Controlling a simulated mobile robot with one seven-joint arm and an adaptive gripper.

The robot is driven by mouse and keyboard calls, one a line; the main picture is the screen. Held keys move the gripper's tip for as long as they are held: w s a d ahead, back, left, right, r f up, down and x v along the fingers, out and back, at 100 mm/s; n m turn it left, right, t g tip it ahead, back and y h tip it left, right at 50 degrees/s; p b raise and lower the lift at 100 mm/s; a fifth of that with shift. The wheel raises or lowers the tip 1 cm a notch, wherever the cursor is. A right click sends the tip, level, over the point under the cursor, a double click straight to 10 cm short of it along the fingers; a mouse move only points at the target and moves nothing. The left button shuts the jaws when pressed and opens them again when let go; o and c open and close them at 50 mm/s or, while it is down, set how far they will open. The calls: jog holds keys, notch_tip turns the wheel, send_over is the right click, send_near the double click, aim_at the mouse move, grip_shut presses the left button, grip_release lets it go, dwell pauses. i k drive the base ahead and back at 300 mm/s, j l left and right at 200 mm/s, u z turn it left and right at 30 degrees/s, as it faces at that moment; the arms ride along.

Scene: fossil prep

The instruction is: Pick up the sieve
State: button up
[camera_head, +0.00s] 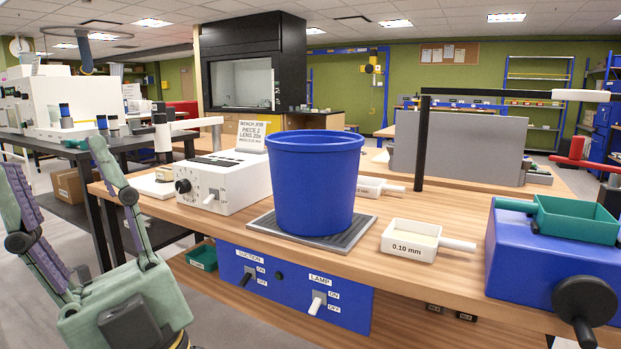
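A small white square sieve (411,239) with a straight handle pointing right lies on the wooden bench, labelled "0.10 mm". A second white handled piece like it (370,187) lies farther back, partly hidden by the blue bucket; its label is too small to read. A green handled tray (577,220) rests on the blue box at the right. My gripper (53,158) is at the far left, fingers upward and spread wide. It is open and empty, well to the left of the sieves and apart from the bench.
A tall blue bucket (311,185) stands on a dark ribbed mat (262,224), left of the labelled sieve. A white control box (222,183) is farther left. The blue box (545,270) with a black knob (585,303) is at the right. A black post (421,140) and grey panel (460,148) stand behind.

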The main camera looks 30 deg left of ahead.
aim_at(419, 242)
jog(key=i+l, duration=0.25)
jog(key=i+l+u, duration=0.15)
jog(key=l, duration=0.25)
jog(key=i+l, duration=0.3)
jog(key=i+l+u, duration=0.1)
jog(key=l, duration=0.35)
jog(key=i+u, duration=0.15)
jog(key=u, duration=1.85)
